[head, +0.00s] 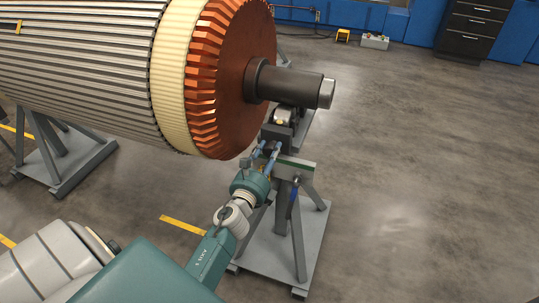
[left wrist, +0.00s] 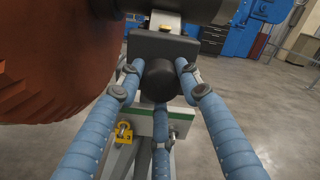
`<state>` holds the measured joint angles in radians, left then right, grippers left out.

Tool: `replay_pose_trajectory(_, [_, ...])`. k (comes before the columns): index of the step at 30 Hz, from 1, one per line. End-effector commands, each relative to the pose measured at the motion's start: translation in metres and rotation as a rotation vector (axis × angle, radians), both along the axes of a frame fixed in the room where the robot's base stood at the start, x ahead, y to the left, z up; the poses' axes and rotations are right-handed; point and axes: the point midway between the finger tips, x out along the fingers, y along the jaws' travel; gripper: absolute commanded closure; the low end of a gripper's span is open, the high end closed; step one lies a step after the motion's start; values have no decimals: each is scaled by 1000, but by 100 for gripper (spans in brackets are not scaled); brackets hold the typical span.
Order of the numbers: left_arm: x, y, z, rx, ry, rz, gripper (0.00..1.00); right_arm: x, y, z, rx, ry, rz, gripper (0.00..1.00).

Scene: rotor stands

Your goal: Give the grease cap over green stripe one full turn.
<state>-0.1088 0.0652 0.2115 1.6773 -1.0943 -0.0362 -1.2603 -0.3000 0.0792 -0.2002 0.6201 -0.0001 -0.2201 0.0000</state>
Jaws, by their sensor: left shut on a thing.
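The grease cap (left wrist: 160,82) is a dark round knob on the front of a dark bearing block (left wrist: 143,47), in the left wrist view. A green stripe (left wrist: 182,132) shows on the pale plate below it. My left gripper (left wrist: 158,86) has blue fingers and is shut on the cap, with fingertips at its left and right and a third finger below. In the head view my left gripper (head: 266,150) reaches up to the block at the top of the grey stand (head: 297,232). The cap is hidden there behind the fingers. My right gripper is not in view.
A large rotor with a copper-coloured end (head: 238,85) hangs close to the left of my gripper; its shaft (head: 290,84) rests above the block. A yellow padlock-like part (left wrist: 124,132) sits on the plate. A dark drawer cabinet (head: 472,30) stands far back. The floor at right is clear.

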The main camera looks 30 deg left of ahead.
Motion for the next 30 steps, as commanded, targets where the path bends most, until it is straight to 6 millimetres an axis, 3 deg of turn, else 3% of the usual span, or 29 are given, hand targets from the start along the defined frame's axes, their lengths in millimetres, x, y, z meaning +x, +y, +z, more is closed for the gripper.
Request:
replay_pose_trajectory(15, [0, 0, 0, 455, 110, 0, 91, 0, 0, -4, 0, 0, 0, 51])
replay_pose_trajectory(30, [0, 0, 0, 670, 162, 0, 91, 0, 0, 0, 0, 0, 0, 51])
